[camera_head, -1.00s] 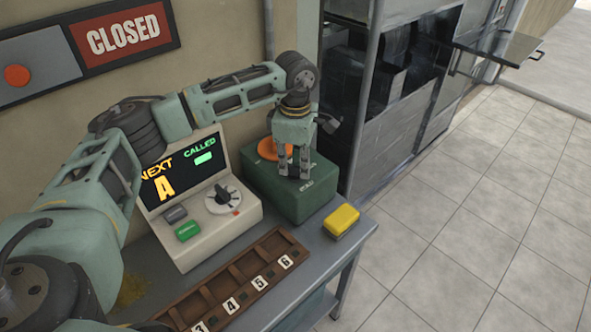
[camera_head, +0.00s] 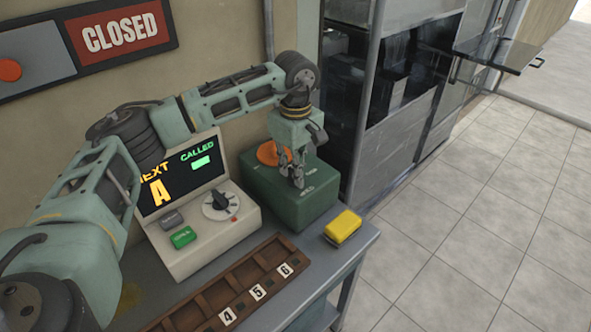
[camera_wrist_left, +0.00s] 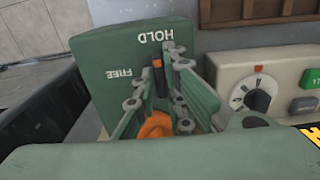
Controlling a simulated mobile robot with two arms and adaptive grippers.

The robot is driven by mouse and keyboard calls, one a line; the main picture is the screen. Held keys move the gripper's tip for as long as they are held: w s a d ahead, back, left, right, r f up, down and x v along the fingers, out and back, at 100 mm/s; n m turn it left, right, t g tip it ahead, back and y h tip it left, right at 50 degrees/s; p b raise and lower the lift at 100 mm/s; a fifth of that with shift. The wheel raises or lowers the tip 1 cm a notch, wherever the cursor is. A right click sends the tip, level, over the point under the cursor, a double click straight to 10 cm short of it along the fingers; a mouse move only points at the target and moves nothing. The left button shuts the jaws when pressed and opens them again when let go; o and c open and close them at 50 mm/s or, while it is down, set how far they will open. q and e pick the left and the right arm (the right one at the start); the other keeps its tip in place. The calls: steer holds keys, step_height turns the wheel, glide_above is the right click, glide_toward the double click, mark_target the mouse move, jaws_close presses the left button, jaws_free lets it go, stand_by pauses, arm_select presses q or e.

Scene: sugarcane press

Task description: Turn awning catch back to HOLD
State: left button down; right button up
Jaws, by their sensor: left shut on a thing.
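The awning catch is a green box (camera_head: 262,192) with an orange round hub (camera_head: 268,153) on its top. In the left wrist view, the orange hub (camera_wrist_left: 157,126) is partly hidden by my fingers. A dark catch lever (camera_wrist_left: 159,82) with an orange tip runs from the hub toward the HOLD lettering (camera_wrist_left: 168,42). The FREE lettering (camera_wrist_left: 122,72) lies to its left. My left gripper (camera_head: 298,182) points down at the box top, its fingers either side of the lever and shut on it. The left gripper (camera_wrist_left: 160,76) also shows in the wrist view. My right gripper is out of view.
The console (camera_head: 188,253) with a black dial and screen stands left of the box. A yellow block (camera_head: 342,227) lies near the counter's right edge. A brown numbered tray (camera_head: 213,293) lies in front. Dark metal cabinets (camera_head: 345,145) stand behind and right of the box.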

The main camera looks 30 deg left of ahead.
arm_select(q)
steer(key=shift+w+r, duration=0.1)
steer(key=shift+r, duration=0.05)
steer(key=c, duration=1.8)
jaws_free()
step_height(320, 180, up, 12)
steer(key=shift+f, duration=0.1)
